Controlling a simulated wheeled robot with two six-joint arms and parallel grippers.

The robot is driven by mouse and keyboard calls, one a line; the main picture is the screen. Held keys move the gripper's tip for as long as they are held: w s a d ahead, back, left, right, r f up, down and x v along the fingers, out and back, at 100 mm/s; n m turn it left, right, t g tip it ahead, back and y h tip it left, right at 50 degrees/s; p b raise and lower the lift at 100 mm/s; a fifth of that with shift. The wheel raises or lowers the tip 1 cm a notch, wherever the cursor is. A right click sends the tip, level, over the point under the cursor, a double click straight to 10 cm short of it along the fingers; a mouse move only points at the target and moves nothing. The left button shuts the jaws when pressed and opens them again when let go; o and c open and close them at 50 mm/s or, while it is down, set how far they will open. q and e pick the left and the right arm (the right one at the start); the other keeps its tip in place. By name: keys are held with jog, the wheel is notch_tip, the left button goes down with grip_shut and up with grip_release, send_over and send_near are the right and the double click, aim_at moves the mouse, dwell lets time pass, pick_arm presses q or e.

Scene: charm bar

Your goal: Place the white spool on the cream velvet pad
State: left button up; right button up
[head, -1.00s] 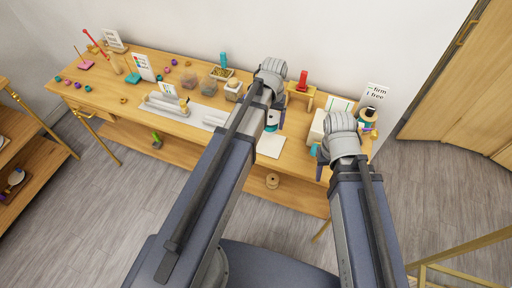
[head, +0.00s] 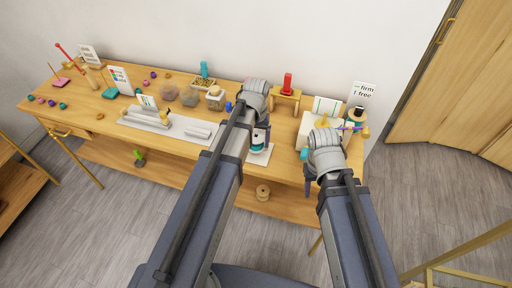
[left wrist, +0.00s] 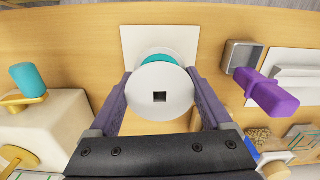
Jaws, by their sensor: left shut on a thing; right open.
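The white spool (left wrist: 160,92), with a square hole and teal thread (left wrist: 157,58), is between the fingers of my left gripper (left wrist: 158,98), which is shut on it. In the head view the spool (head: 258,143) is upright over the cream velvet pad (head: 264,156), partly hidden by my left wrist. The pad also shows in the left wrist view (left wrist: 160,36), partly covered by the spool. I cannot tell whether the spool touches it. My right gripper (head: 308,172) is open near the table's front right, with its fingers partly hidden.
A white block (head: 306,129) with a teal roller (left wrist: 27,77) stands right of the pad. A red-topped wooden stand (head: 287,95) is behind. A wooden spool (head: 263,192) sits on the lower shelf.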

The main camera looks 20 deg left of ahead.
pick_arm(q)
jog(key=shift+f+b, duration=0.95)
jog(key=shift+f, duration=0.45)
jog(key=shift+f, duration=0.15)
jog(key=o, duration=0.8)
jog(key=shift+o, duration=0.2)
notch_tip(320, 180, up, 12)
jog(key=p, duration=1.2)
jog(key=s+d+m+y, duration=0.1)
jog(key=s+d+m, duration=0.3)
jog(key=s+d, duration=0.6)
jog(key=s, duration=0.4)
jog(key=shift+s+d+r, duration=0.2)
jog(key=shift+d+r, duration=0.05)
